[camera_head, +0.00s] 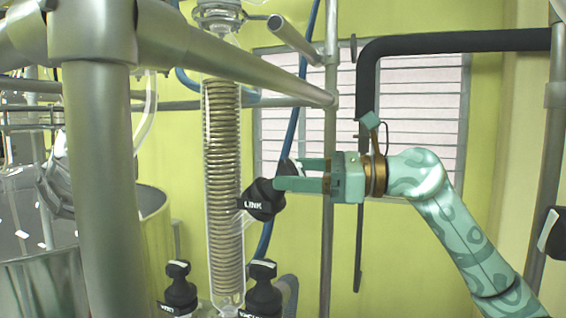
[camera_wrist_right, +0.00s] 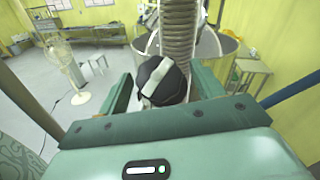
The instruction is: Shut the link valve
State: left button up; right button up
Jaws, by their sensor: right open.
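The link valve (camera_head: 262,199) is a black knob labelled LINK, beside the coiled glass column (camera_head: 222,180) in the head view. My right gripper (camera_head: 288,174) is open and comes in from the right, with its fingertips at the knob. In the right wrist view, the black knob (camera_wrist_right: 162,80) with a pale bar across it sits between the two green fingers of the gripper (camera_wrist_right: 165,88). I cannot tell whether the fingers touch it. My left gripper is in neither view.
Two more black valve knobs (camera_head: 179,288) (camera_head: 262,290) stand below the link valve. Thick metal frame pipes (camera_head: 105,170) fill the left side. A blue hose (camera_head: 291,130) runs behind the gripper. A metal vessel (camera_head: 155,235) stands at the left.

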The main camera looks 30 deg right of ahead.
jog(key=shift+x, duration=1.3)
jog(key=c, duration=1)
jog(key=shift+p, duration=0.3)
